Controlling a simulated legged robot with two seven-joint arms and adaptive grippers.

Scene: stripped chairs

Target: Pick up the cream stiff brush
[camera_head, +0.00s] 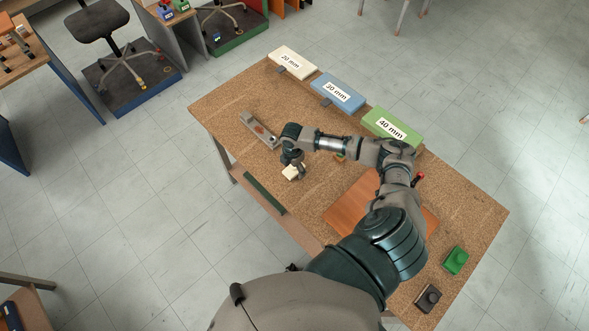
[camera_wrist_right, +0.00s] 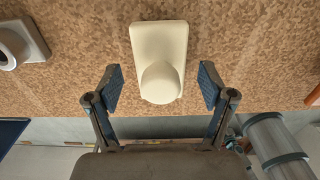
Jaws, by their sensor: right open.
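The cream stiff brush (camera_wrist_right: 158,45) is a pale rectangular block with a rounded knob. It lies on the cork-coloured table near its front-left edge and also shows in the head view (camera_head: 290,173), partly covered by my gripper. My right gripper (camera_wrist_right: 160,84) is open, one blue-padded finger on each side of the brush's knob end, with a gap on both sides. In the head view, the right gripper (camera_head: 292,160) is just over the brush. Nothing is held. My left gripper is not in view.
A grey metal tool (camera_head: 259,129) lies left of the brush. Boxes marked 20 mm (camera_head: 292,62), 30 mm (camera_head: 338,92) and 40 mm (camera_head: 392,127) line the far edge. A reddish-brown board (camera_head: 350,207), a green block (camera_head: 456,260) and a dark block (camera_head: 428,298) lie to the right.

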